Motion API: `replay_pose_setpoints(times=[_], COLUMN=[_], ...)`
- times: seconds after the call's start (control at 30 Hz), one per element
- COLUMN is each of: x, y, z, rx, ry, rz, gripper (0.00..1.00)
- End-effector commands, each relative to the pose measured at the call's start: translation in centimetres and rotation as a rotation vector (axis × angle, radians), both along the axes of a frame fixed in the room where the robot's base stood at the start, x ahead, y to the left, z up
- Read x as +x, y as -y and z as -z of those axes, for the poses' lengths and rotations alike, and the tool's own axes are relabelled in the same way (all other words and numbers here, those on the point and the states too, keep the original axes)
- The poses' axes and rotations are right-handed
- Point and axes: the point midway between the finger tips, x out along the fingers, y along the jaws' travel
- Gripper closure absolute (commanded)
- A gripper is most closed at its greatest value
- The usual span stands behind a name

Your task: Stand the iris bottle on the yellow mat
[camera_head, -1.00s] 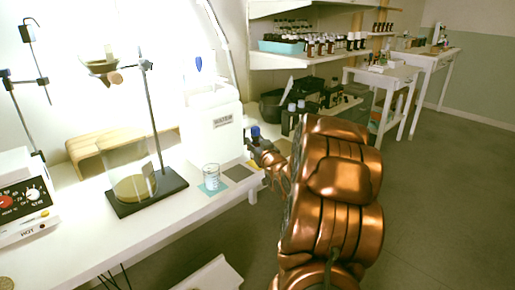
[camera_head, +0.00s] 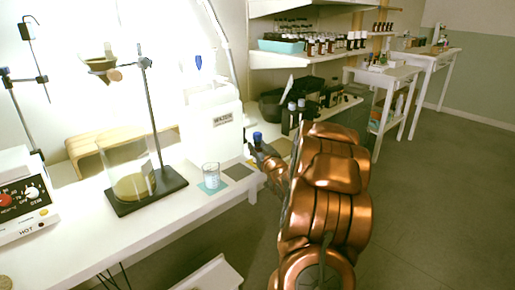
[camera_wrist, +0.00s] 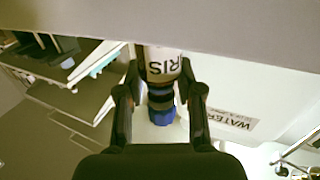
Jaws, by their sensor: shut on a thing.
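In the head view, the blue cap (camera_head: 257,137) rises above my gripper (camera_head: 259,150) at the bench's right end; the bottle's body is mostly hidden. A yellowish patch (camera_head: 283,147) lies just behind my gripper, partly covered by my arm; I cannot tell if it is the yellow mat. The bottle's base is not visible.
A beaker (camera_head: 211,175) stands on a teal mat (camera_head: 207,188), with a bare dark grey mat (camera_head: 238,172) beside it. A white water container (camera_head: 215,130) stands behind. Dark bottles and a black box (camera_head: 297,115) are beyond my gripper.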

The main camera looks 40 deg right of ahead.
Motion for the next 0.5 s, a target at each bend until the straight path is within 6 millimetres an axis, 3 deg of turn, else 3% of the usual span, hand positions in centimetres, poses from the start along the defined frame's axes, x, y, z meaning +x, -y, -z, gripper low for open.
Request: replay_pose_setpoints(times=[0.07,0.1,0.3,0.5], x=[-0.01,-0.01,0.0,0.0], y=[0.02,0.02,0.01,0.01], z=[0.3,0.21,0.2,0.21], rx=[0.0,0.0,0.0,0.0], ry=[0.0,0.0,-0.001,-0.001], rz=[0.0,0.0,0.0,0.0], gripper=[1.0,0.6,0.39,0.39])
